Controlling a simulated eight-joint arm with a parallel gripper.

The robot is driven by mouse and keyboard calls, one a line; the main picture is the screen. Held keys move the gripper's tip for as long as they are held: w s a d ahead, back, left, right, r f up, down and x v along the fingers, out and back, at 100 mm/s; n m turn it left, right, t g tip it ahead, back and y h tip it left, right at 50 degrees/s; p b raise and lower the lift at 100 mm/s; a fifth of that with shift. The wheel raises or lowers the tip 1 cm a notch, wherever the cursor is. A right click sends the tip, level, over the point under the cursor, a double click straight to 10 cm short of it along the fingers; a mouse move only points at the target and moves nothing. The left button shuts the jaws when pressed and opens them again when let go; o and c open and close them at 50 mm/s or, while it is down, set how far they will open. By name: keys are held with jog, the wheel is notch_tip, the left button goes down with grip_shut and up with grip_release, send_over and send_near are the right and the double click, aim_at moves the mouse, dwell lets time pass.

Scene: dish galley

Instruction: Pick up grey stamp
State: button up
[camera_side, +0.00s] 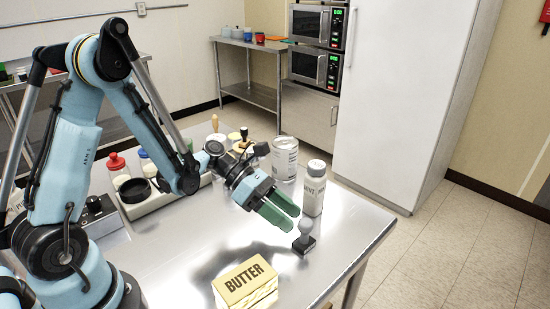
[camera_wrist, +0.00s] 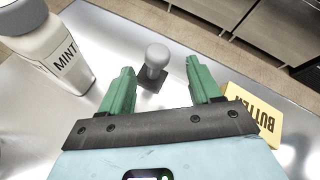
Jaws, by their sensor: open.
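The grey stamp (camera_side: 304,238) stands upright on the metal table, with a round grey knob on a dark square base. In the wrist view the stamp (camera_wrist: 155,62) is just beyond the gap between the fingers. My gripper (camera_side: 286,212) has green fingers, spread open and empty, pointing down toward the stamp. In the wrist view the gripper's fingertips (camera_wrist: 160,78) lie to either side of the stamp's line, without visible contact.
A mint bottle (camera_side: 314,190) stands close behind the stamp, left of it in the wrist view (camera_wrist: 58,50). A butter box (camera_side: 246,284) lies in front. A can (camera_side: 284,158) and a condiment holder (camera_side: 150,198) are farther back. The table's right edge is near the stamp.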

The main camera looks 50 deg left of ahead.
aim_at(305, 228)
jog(key=shift+x, duration=2.7)
jog(key=shift+w+a+f, duration=0.1)
jog(key=shift+w, duration=0.05)
jog(key=shift+c, duration=0.4)
jog(key=c, duration=0.9)
